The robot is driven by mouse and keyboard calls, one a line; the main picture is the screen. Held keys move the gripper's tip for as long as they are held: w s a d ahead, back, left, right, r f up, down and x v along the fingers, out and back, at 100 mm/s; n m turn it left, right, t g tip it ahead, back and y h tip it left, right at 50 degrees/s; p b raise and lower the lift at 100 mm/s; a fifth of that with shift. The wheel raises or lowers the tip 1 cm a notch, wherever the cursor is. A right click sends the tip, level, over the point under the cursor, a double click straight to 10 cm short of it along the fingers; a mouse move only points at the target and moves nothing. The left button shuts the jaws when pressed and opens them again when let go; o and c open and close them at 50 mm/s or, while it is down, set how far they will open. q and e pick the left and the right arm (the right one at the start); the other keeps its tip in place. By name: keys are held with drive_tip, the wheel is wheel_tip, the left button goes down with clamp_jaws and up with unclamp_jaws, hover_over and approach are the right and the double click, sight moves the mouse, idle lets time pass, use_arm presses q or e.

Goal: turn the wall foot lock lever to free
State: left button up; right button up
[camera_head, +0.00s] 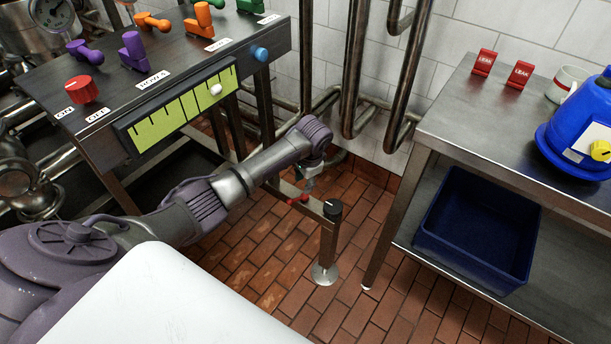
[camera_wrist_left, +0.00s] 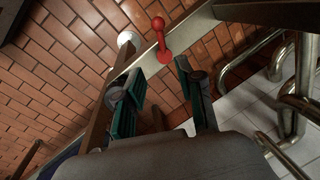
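A small red lever with rounded ends (camera_head: 298,200) sits on a low metal rail near the floor. It also shows in the left wrist view (camera_wrist_left: 159,36), on the rail just beyond my fingertips. My left gripper (camera_head: 309,184) is above and close to the lever in the head view, partly hidden by its own wrist. In the wrist view my left gripper (camera_wrist_left: 158,80) is open, with its two teal-padded fingers apart and nothing between them. The lever appears clear of both fingers. I cannot read any free or locked marking. My right gripper is not in view.
A steel panel (camera_head: 190,50) with coloured levers is at left. A steel bench (camera_head: 475,115) with red leak signs (camera_head: 519,74) and a blue bin (camera_head: 478,230) is at right. Pipes (camera_head: 352,70) run along the wall.

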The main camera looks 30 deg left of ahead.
use_arm(q)
drive_tip(key=shift+s+d+r, duration=0.1)
drive_tip(key=shift+d+r, duration=0.05)
drive_tip(key=shift+r, duration=0.55)
drive_tip(key=shift+d+r, duration=0.1)
drive_tip(key=shift+r, duration=0.6)
